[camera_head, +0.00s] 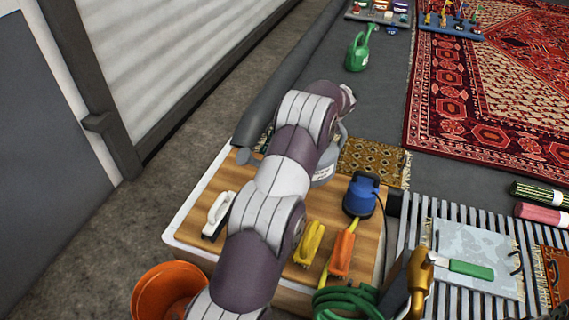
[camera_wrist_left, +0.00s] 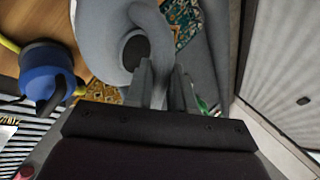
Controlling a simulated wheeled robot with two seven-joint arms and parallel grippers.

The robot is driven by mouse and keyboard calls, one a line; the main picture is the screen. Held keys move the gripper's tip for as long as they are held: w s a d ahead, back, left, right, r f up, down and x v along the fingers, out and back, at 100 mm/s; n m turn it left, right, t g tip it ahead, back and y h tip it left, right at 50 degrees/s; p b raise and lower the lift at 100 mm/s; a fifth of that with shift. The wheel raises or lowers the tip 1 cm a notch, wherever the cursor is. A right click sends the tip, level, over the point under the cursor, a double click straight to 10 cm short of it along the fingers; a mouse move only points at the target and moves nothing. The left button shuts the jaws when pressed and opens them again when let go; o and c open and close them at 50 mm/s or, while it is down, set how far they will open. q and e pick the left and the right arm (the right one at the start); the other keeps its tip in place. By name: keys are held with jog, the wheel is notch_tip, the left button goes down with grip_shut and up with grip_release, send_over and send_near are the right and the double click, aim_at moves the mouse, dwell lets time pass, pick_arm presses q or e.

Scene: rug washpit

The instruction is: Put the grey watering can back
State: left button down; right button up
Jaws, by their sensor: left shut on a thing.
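The grey watering can (camera_head: 325,168) is at the far end of the wooden-topped table, mostly hidden behind my left arm in the head view. A grey round end (camera_head: 244,157), which looks like its spout, shows left of the arm. In the left wrist view the can's grey body and curved handle (camera_wrist_left: 98,38) fill the upper middle. My left gripper (camera_wrist_left: 162,75) is shut on the can's handle. I cannot tell whether the can touches the tabletop.
The table (camera_head: 190,222) also holds a white-handled brush (camera_head: 217,215), a blue pump (camera_head: 362,195), and yellow (camera_head: 310,242) and orange (camera_head: 341,252) tools. A green watering can (camera_head: 357,52) stands on the floor beyond. An orange bucket (camera_head: 165,290) is at lower left.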

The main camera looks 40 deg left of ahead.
pick_arm(q)
jog(key=s+a+f+b, duration=0.2)
jog(key=a+f+b, duration=0.2)
jog(key=a+f, duration=0.6)
jog(key=shift+f, duration=0.1)
jog(key=c, duration=1)
grip_release()
jog(key=shift+f, duration=0.1)
